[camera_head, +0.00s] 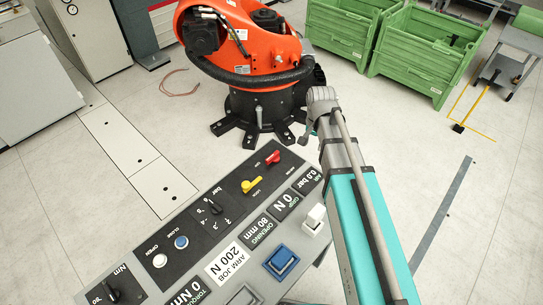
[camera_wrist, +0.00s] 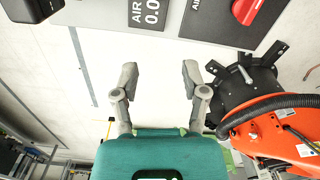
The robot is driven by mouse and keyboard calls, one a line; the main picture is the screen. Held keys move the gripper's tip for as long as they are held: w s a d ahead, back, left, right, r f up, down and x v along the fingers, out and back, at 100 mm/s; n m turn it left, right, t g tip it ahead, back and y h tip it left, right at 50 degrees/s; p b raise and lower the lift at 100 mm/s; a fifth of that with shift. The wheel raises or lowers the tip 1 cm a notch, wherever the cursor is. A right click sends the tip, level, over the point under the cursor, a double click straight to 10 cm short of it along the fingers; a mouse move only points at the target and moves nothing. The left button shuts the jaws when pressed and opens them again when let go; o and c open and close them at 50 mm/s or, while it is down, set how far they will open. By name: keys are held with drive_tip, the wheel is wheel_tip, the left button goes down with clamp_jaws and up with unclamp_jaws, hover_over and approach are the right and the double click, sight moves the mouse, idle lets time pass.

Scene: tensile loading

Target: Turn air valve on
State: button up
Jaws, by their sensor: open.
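The control panel (camera_head: 222,222) stands in the lower middle of the head view. A red knob (camera_head: 272,157), likely the air valve, sits at its far right end, close to the "AIR 0.0 bar" display (camera_head: 310,181). In the wrist view the red knob (camera_wrist: 247,9) is cut by the top edge, beside an "AIR" label. My gripper (camera_wrist: 160,73) is open and empty, its two fingers spread over the pale floor, apart from the knob. In the head view my arm reaches up right of the panel; the fingers are not clear there.
A yellow lever (camera_head: 252,184) sits left of the red knob. Other panel parts include a white rocker switch (camera_head: 315,219) and a blue button (camera_head: 281,262). An orange robot (camera_head: 240,45) on a black base stands behind the panel. Green crates (camera_head: 412,60) stand at the back right.

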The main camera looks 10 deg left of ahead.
sight(273, 155)
drive_tip(key=w+a+m, duration=0.2)
drive_tip(key=w+a, duration=0.1)
drive_tip(key=a, duration=1.1)
drive_tip(key=shift+a, duration=0.25)
drive_tip(key=shift+f, duration=0.15)
wheel_tip(273, 155, down, 14)
drive_tip(key=b, duration=1.3)
drive_tip(key=shift+r+b, duration=0.25)
drive_tip(key=shift+b, duration=0.15)
clamp_jaws()
